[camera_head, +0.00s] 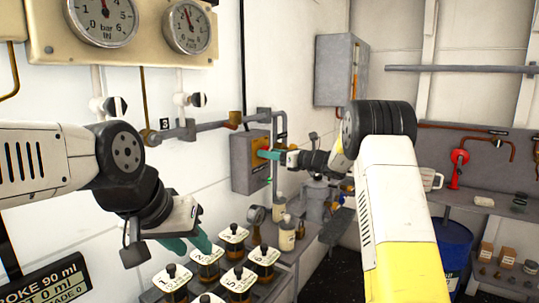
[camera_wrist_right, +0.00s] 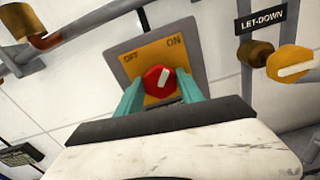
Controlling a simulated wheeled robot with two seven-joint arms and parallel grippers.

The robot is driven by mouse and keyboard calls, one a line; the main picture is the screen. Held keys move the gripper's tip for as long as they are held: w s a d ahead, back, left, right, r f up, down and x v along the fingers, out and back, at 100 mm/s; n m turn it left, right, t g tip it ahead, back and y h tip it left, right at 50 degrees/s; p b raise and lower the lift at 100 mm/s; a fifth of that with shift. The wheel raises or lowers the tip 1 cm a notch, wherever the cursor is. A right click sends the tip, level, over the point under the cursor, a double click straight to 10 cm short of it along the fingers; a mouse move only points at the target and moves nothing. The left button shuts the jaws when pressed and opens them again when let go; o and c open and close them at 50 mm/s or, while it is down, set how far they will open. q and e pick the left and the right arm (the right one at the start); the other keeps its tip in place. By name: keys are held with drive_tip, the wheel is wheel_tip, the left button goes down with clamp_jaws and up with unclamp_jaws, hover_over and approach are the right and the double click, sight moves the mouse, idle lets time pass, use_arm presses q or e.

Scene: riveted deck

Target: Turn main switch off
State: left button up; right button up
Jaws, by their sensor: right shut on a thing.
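The main switch is a red knob (camera_wrist_right: 158,80) with a white mark on a yellow plate (camera_wrist_right: 186,58) lettered OFF at left and ON at right. The mark tilts up and right, toward ON. In the head view the yellow plate (camera_head: 258,143) sits on a grey wall box (camera_head: 241,168). My right gripper (camera_wrist_right: 160,88) has its teal fingers on either side of the knob, shut on it; in the head view the gripper (camera_head: 268,154) reaches the plate from the right. My left gripper (camera_head: 187,243) is open and empty above the numbered canisters, far from the switch.
Numbered canisters (camera_head: 233,235) stand at lower middle. Pressure gauges (camera_head: 104,18) hang at upper left. A pipe (camera_head: 205,128) runs beside the switch box. A LET-DOWN label (camera_wrist_right: 262,18) and a yellow knob (camera_wrist_right: 290,64) are right of the switch. A grey cabinet (camera_head: 334,70) hangs behind.

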drive_tip(key=n, duration=0.8)
drive_tip(key=shift+n, duration=0.3)
drive_tip(key=n, duration=0.4)
drive_tip(key=shift+f+n, duration=0.1)
drive_tip(key=shift+n, duration=2)
drive_tip(key=o, duration=1.4)
drive_tip(key=shift+s, duration=0.1)
